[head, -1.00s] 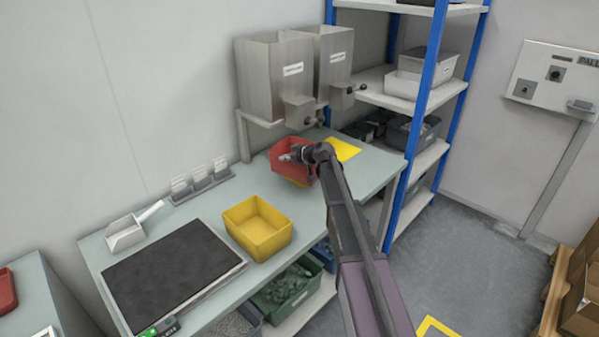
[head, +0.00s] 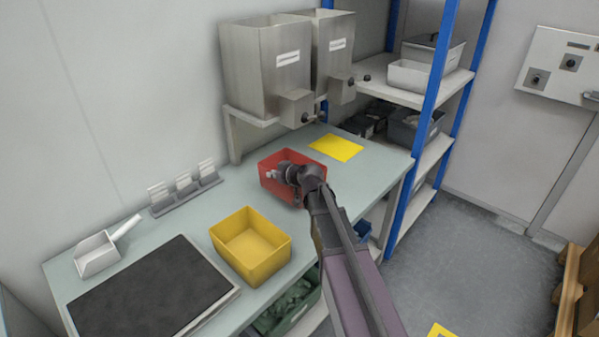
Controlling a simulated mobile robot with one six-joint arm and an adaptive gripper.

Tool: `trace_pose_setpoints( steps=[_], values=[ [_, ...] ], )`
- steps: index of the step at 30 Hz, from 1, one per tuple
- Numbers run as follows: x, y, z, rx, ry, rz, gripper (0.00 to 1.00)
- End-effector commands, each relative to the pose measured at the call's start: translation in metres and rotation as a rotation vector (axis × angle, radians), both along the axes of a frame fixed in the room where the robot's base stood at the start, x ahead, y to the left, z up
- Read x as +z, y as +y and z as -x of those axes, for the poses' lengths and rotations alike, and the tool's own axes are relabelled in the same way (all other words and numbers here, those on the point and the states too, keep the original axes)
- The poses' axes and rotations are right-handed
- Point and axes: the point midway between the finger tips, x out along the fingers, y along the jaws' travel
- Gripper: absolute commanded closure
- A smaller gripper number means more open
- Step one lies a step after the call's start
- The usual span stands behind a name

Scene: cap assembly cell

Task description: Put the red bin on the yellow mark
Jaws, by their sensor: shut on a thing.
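The red bin (head: 268,180) is on or just above the bench, below the metal hoppers; I cannot tell whether its base touches the surface. My gripper (head: 278,174) is at the bin, shut on it, and its fingertips reach over the bin's inside. My wrist hides the bin's right part. The yellow mark (head: 337,148) is a flat yellow patch on the bench, behind and to the right of the bin. It is in full view and bare, with a gap of bench between it and the bin.
A yellow bin (head: 228,247) stands on the bench in front of the red one, beside a dark mat (head: 150,295). Two metal hoppers (head: 265,70) overhang the bench's back. A blue-posted shelf (head: 425,120) stands just past its right end. Bench around the mark is clear.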

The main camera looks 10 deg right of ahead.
Motion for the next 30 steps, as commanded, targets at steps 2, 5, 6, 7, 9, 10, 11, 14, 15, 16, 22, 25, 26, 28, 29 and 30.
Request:
trace_pose_setpoints(
  steps=[2, 5, 6, 7, 9, 10, 11, 14, 15, 16, 22, 25, 26, 28, 29, 30],
  values=[
    [0.000, -0.001, 0.002, -0.004, -0.001, 0.000, 1.00],
    [0.000, -0.004, 0.001, -0.009, -0.001, 0.000, 1.00],
    [0.000, -0.006, 0.001, -0.011, -0.001, 0.000, 1.00],
    [0.000, -0.007, 0.000, -0.012, -0.001, 0.000, 1.00],
    [0.000, -0.009, 0.000, -0.014, -0.001, 0.000, 1.00],
    [0.000, -0.010, 0.000, -0.015, -0.001, 0.000, 1.00],
    [0.000, -0.011, 0.000, -0.017, -0.001, 0.000, 1.00],
    [0.000, -0.014, -0.003, -0.019, -0.001, 0.000, 1.00],
    [-0.001, -0.015, -0.006, -0.019, -0.001, 0.000, 1.00],
    [-0.001, -0.016, -0.008, -0.020, -0.001, 0.000, 1.00],
    [-0.004, -0.023, -0.036, -0.021, -0.001, 0.000, 1.00],
    [-0.006, -0.029, -0.055, -0.022, -0.002, 0.000, 1.00],
    [-0.006, -0.030, -0.061, -0.022, -0.002, 0.000, 1.00],
    [-0.008, -0.034, -0.074, -0.022, -0.002, 0.000, 1.00],
    [-0.008, -0.035, -0.079, -0.022, -0.001, -0.001, 1.00],
    [-0.009, -0.037, -0.086, -0.022, -0.001, -0.001, 1.00]
  ],
)
